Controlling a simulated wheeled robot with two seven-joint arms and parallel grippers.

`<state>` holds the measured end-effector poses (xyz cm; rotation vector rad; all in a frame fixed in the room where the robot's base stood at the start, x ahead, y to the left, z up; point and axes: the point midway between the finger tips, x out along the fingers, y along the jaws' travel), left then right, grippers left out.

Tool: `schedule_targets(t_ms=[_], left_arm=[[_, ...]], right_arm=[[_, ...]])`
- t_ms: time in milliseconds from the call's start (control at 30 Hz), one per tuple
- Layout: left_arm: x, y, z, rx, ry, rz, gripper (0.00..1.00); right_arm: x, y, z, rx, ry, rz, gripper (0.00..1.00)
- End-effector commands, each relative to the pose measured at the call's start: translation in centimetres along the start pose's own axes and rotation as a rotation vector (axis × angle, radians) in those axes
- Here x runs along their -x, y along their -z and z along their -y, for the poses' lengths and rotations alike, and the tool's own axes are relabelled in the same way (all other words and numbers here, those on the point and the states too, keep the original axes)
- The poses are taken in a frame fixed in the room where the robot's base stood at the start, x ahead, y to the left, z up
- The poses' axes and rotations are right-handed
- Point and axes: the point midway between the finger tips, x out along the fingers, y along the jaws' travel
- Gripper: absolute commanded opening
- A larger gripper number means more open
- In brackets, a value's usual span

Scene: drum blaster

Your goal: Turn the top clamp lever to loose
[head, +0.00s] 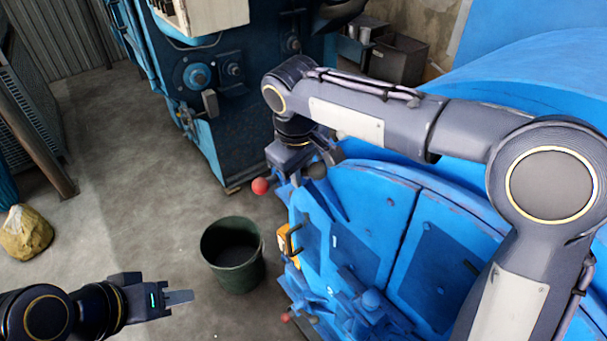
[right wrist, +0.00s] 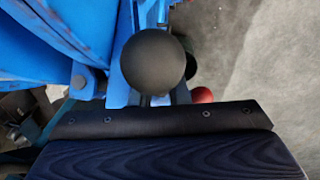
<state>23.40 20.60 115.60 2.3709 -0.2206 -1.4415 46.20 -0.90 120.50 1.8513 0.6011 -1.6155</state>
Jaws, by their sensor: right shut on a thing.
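The blue drum machine (head: 375,205) fills the right of the head view. The top clamp lever (head: 317,171) is at its upper left edge, with a dark ball knob that shows large in the right wrist view (right wrist: 153,62). A red ball knob (head: 260,186) sticks out to the left there; it is partly hidden in the right wrist view (right wrist: 202,95). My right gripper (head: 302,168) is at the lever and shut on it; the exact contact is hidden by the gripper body. My left gripper (head: 180,297) is empty over the floor, seen edge-on.
A green bucket (head: 232,255) stands on the floor left of the drum machine. A lower red knob (head: 286,317) and a yellow part (head: 288,243) stick out from the drum's front. Another blue machine (head: 205,85) stands behind. Floor at left is mostly clear.

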Motion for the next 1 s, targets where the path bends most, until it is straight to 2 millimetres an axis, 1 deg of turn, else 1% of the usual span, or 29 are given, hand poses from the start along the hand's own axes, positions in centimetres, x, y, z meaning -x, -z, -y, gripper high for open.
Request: schedule_targets(t_ms=[67, 567, 600, 733, 1000], left_arm=[[0.03, 0.01, -0.02, 0.000, 0.000, 0.000, 0.36], [0.04, 0.02, -0.01, 0.000, 0.000, 0.000, 0.36], [0.03, 0.02, -0.01, 0.000, 0.000, 0.000, 0.36], [0.03, 0.02, -0.01, 0.000, 0.000, 0.000, 0.36], [0.01, 0.01, 0.00, 0.000, 0.000, 0.000, 0.36]], right_arm=[[0.27, 0.29, -0.09, 0.001, 0.001, 0.006, 0.00], [0.30, 0.33, -0.14, 0.003, 0.003, 0.023, 0.00], [0.30, 0.34, -0.13, 0.003, 0.003, 0.023, 0.19], [0.25, 0.29, -0.12, 0.003, 0.003, 0.025, 0.36], [0.21, 0.24, -0.10, 0.003, 0.004, 0.028, 0.37]])
